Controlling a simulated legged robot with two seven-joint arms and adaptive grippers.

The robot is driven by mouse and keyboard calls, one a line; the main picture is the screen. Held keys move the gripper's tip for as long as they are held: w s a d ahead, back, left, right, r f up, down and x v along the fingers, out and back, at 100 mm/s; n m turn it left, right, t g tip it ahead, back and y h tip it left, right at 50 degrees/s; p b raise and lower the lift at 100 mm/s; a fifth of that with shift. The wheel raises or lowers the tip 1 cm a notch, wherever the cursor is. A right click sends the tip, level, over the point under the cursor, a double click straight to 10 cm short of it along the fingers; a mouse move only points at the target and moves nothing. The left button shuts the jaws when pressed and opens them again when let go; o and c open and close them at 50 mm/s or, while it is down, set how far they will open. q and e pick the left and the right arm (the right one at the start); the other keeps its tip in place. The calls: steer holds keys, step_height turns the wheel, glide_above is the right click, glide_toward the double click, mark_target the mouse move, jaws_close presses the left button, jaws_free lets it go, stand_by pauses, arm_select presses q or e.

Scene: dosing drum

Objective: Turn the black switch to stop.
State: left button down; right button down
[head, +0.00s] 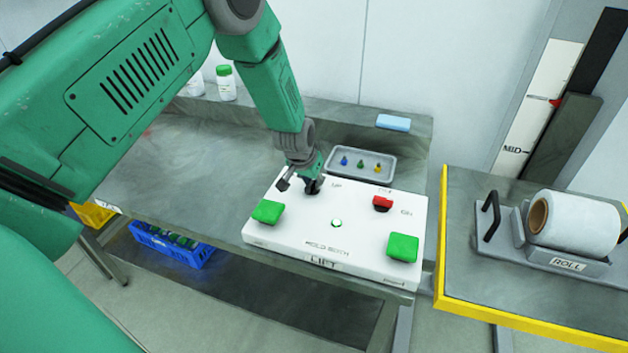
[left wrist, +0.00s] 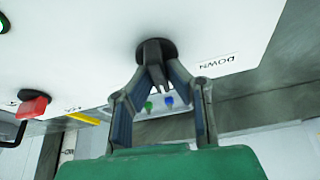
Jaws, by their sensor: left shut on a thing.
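The black switch (head: 313,187) is on the white LIFT panel (head: 335,265), left of the printed word UP. My left gripper (head: 301,181) is at it from above, and the arm partly hides the switch. In the left wrist view the black switch (left wrist: 155,48) has a round base and a narrow grip. The fingers of my left gripper (left wrist: 158,82) converge on that grip and are shut on it. The word DOWN shows beside the base. Which label the switch points to is unclear. My right gripper is not in view.
Two green buttons (head: 403,247) and a red switch (head: 383,203) are on the panel. A grey tray (head: 345,172) with small coloured pieces lies behind it. A roll (head: 580,220) stands on the yellow-edged table at right. The left worktop is mostly clear.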

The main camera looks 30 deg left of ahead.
arm_select(q)
steer(key=shift+s+f+n, duration=0.35)
steer(key=shift+s+n, duration=0.1)
steer(key=shift+n, duration=0.15)
steer(key=shift+n+g+y, duration=0.3)
steer(key=c, duration=1.6)
jaws_free()
steer(key=shift+o, duration=0.2)
steer(key=shift+w+r, duration=0.15)
steer(key=shift+r, duration=0.15)
steer(key=v, duration=1.1)
steer(key=shift+s+r, duration=0.2)
steer(key=shift+s, duration=0.05)
